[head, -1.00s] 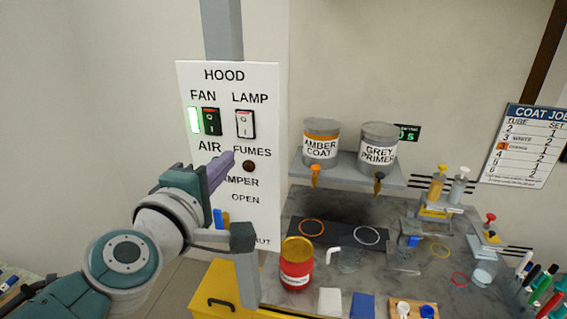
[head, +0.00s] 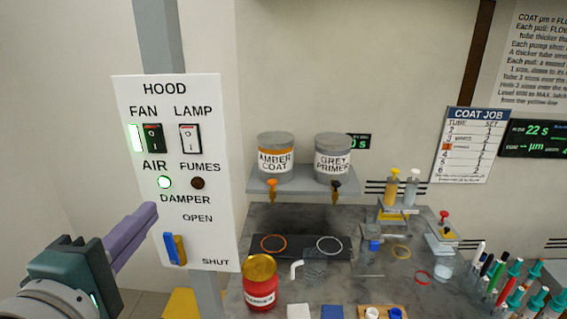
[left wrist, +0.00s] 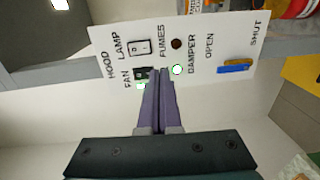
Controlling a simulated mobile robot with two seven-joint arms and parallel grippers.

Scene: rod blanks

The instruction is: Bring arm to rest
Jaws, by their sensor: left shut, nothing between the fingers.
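My left gripper (head: 150,212) has its purple fingers together and empty, at the lower left in front of the white hood panel (head: 222,130). In the left wrist view its fingertips (left wrist: 160,74) point toward the panel, overlapping it near the fan switch; whether they touch it I cannot tell. The dark fan switch (head: 152,138) has a lit green strip beside it. The air lamp (head: 165,182) glows green and the fumes lamp (head: 198,183) is dark. The damper lever (head: 175,249), blue and yellow, sits low on the panel. My right gripper is out of view.
A grey shelf (head: 300,188) holds the amber coat can (head: 275,160) and grey primer can (head: 333,160). Below, a marble worktop (head: 345,280) carries a red jar (head: 260,288), rings, small stands and several markers. The wall left of the panel is bare.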

